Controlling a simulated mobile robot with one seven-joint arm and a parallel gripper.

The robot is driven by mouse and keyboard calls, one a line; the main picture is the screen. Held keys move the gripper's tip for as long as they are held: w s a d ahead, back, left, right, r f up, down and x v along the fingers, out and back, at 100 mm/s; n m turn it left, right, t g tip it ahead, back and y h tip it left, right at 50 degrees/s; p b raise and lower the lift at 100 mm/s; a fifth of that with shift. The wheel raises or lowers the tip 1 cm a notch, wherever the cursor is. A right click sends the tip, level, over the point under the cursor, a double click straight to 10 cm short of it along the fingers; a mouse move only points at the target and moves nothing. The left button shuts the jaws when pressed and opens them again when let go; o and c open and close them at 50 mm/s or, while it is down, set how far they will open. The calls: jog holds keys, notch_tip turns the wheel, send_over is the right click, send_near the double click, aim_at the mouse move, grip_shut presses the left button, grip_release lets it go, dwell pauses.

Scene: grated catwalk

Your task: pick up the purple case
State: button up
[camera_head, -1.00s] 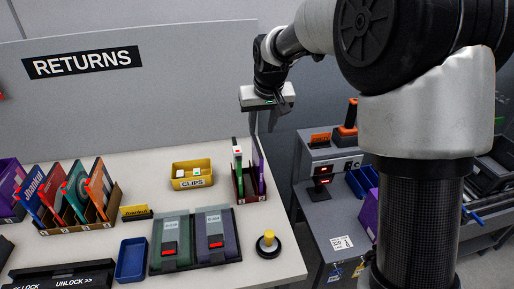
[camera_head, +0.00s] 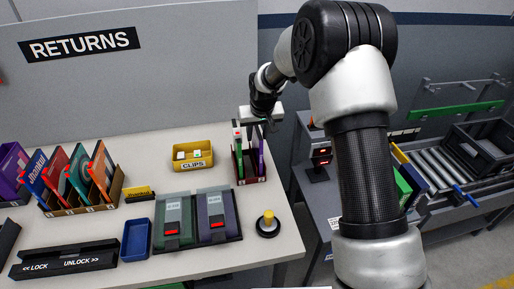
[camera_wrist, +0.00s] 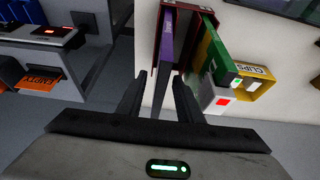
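The purple case (camera_head: 261,157) stands on edge in a small dark red holder (camera_head: 251,180) at the table's right end, beside a green case (camera_head: 238,142). In the wrist view the purple case (camera_wrist: 166,42) is a thin upright slab in the red holder (camera_wrist: 182,5), with the green case (camera_wrist: 222,60) to its right. My gripper (camera_wrist: 160,95) is open, with one finger on each side of the purple case's line. I cannot tell whether either finger touches it. In the head view my gripper (camera_head: 262,122) is just over the holder, its fingers mostly hidden.
A yellow clips bin (camera_head: 192,157) and two cartridge-like devices (camera_head: 196,218) are left of the holder. A yellow-topped button (camera_head: 268,219) stands in front. A rack of cases (camera_head: 80,200) is at the left. A grey side bench (camera_head: 318,195) lies right of the table's edge.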

jog(key=shift+x, duration=1.1)
jog(key=shift+f+b, duration=0.2)
jog(key=shift+b, duration=0.15)
grip_shut()
